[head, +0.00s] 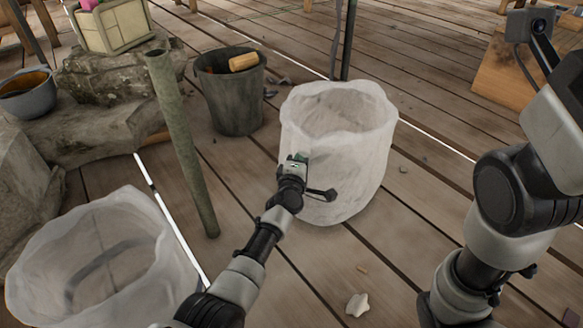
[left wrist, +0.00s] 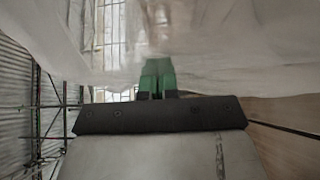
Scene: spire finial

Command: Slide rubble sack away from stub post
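A whitish, translucent open-topped sack (head: 338,165) stands upright on the plank floor in the middle of the head view. A greenish-grey stub post (head: 183,145) stands to its left, leaning slightly, with a clear gap between them. My left gripper (head: 299,160) is at the sack's near left side, its green fingertips appearing to touch the wall. In the left wrist view the fingertips (left wrist: 157,76) are together against the pale sack wall (left wrist: 225,70); I see no fabric clearly pinched between them. My right arm shows at the right, but its gripper is out of view.
A second whitish sack (head: 100,262) stands at the lower left. A dark bucket (head: 232,98) is behind, between post and middle sack. Stone blocks (head: 95,120) and a grey bowl (head: 28,95) fill the left. A thin dark pole (head: 348,40) stands behind. Planks right of the middle sack are mostly clear.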

